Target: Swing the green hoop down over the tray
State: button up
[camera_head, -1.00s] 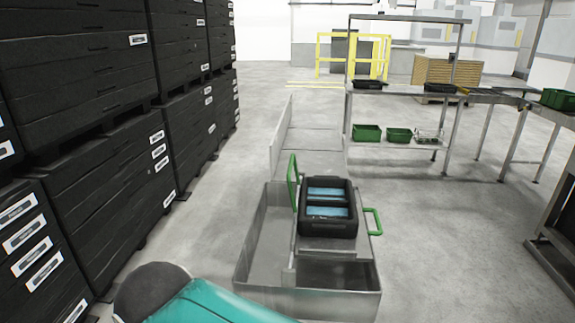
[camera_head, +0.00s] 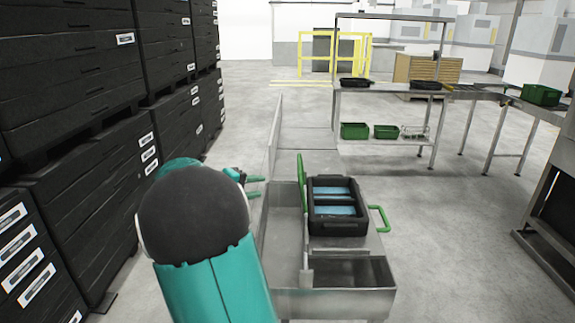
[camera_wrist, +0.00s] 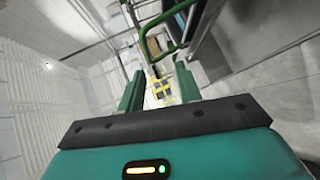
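The green hoop (camera_head: 301,184) stands upright along the left side of the black tray (camera_head: 342,227), which holds blue pieces in two compartments. The tray sits on a grey metal stand. My gripper (camera_head: 255,187) is left of the hoop, apart from it, with its fingers pointing right toward it. In the wrist view, my gripper (camera_wrist: 160,86) has two green fingers spread open with nothing between them. The green hoop (camera_wrist: 184,32) shows beyond the fingertips, near the top. My arm hides part of the stand's left side in the head view.
A fixed green handle (camera_head: 382,217) is at the tray's right. The metal stand (camera_head: 345,300) has raised walls. Stacked black crates (camera_head: 75,190) line the left. A steel rack (camera_head: 385,95) with green bins stands behind right. Open floor lies to the right.

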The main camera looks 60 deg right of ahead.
aim_at(300, 162)
jog(key=s+d+h, duration=0.1)
jog(key=d, duration=0.6)
jog(key=s+d+f+h, duration=0.1)
jog(key=d, duration=0.6)
jog(key=s+d+g+h, duration=0.1)
jog(key=d, duration=0.6)
jog(key=shift+s+f+n, duration=0.2)
jog(key=shift+s+n, duration=0.1)
jog(key=shift+s, duration=0.05)
grip_shut()
